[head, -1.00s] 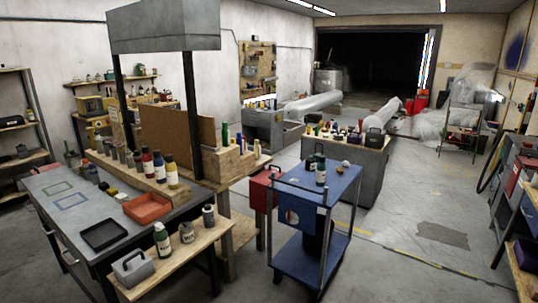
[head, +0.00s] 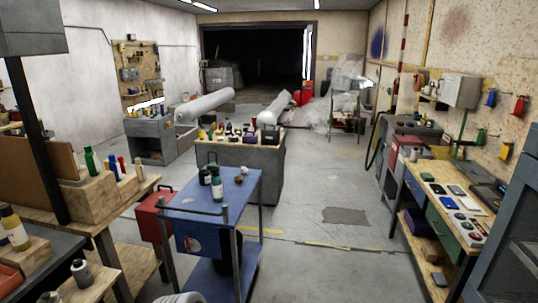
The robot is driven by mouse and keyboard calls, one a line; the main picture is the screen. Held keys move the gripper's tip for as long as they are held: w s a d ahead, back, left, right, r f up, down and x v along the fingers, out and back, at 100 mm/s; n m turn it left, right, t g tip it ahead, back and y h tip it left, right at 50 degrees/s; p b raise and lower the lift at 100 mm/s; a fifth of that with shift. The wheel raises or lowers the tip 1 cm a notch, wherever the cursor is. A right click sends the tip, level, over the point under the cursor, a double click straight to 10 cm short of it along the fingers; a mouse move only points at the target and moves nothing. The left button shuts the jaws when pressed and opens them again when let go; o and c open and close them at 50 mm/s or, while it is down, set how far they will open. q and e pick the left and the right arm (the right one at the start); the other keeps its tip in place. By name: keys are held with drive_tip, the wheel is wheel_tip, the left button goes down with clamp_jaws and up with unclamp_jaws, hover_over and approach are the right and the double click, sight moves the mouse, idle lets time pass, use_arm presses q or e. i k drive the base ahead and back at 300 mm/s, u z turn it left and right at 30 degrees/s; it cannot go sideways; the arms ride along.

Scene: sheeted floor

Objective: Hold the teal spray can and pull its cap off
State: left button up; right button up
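A small teal can (head: 217,188) with a pale band stands upright on the top of the blue cart (head: 242,195), left of the picture's middle. It looks like the teal spray can, but it is too small to make out its cap clearly. A dark bottle (head: 205,177) stands close beside it on the left. Neither of my grippers shows in the head view, so nothing is seen touching the can.
Small round items (head: 239,178) lie on the cart's far part. A red toolbox (head: 152,215) is left of the cart, and a grey cabinet (head: 265,175) with bottles stands behind. A workbench (head: 440,200) lines the right. Floor between cart and workbench is open.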

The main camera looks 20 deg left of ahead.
sight(215, 170)
drive_tip(key=z, duration=0.1)
drive_tip(key=i, duration=1.1)
drive_tip(key=u, duration=0.5)
